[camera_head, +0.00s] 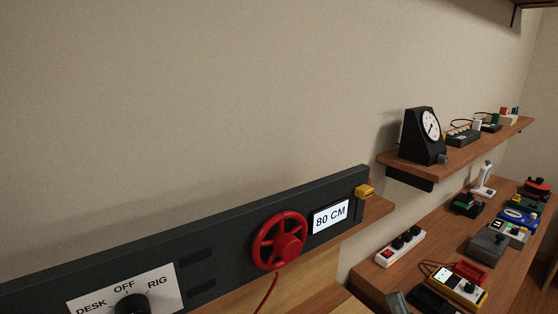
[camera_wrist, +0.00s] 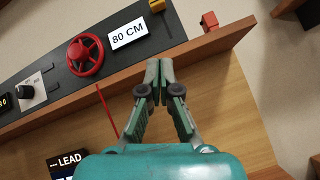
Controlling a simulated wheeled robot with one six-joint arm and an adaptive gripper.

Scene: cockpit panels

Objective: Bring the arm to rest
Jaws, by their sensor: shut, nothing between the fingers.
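My gripper (camera_wrist: 160,80) shows in the wrist view, teal with its two fingertips together, shut and empty. It is in front of the wooden edge below the dark panel (camera_wrist: 105,55), apart from the red handwheel (camera_wrist: 85,55) to its upper left. A white sign reading 80 CM (camera_wrist: 128,33) is above the fingertips. There the panel (camera_head: 215,235) carries the red handwheel (camera_head: 279,241), the 80 CM sign (camera_head: 331,216) and a DESK-OFF-RIG knob (camera_head: 131,304).
A yellow block (camera_head: 364,191) sits at the panel's right end. A shelf (camera_head: 455,151) holds a black dial gauge (camera_head: 422,136) and small devices. A lower bench (camera_head: 400,277) carries a power strip (camera_head: 400,248) and several instruments. The wall above the panel is bare.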

